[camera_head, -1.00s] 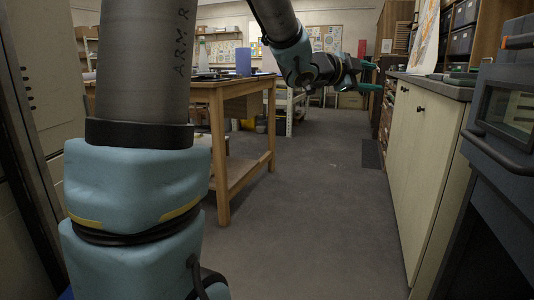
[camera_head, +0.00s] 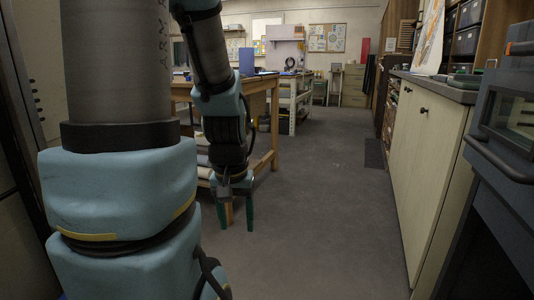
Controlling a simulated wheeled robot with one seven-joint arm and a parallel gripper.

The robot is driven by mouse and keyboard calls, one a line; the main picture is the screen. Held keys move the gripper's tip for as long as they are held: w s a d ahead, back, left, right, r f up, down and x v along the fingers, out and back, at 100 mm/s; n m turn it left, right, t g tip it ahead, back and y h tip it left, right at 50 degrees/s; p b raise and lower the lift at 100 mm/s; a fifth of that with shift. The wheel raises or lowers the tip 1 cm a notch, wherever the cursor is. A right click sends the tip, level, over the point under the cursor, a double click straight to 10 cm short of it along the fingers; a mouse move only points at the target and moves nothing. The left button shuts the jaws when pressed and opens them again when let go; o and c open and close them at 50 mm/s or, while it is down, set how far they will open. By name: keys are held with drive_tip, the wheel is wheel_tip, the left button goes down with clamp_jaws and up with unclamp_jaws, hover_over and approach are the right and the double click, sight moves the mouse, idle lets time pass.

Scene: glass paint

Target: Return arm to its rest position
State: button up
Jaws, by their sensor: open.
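My gripper (camera_head: 235,224) hangs below my forearm left of the picture's middle, its two green fingers pointing down and apart. Nothing shows between the fingers. It is in front of the wooden table (camera_head: 262,86), over the grey floor, and appears clear of the table. My upper arm fills the left of the view and hides part of the table and what is behind it.
Pale cabinets (camera_head: 426,165) with a dark counter line the right side, and a dark kiln-like machine (camera_head: 500,150) stands at the near right. The floor (camera_head: 318,190) between table and cabinets is clear. Shelving (camera_head: 292,97) stands farther back.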

wheel_tip(320, 180, up, 20)
drive_tip(key=p, duration=1.8)
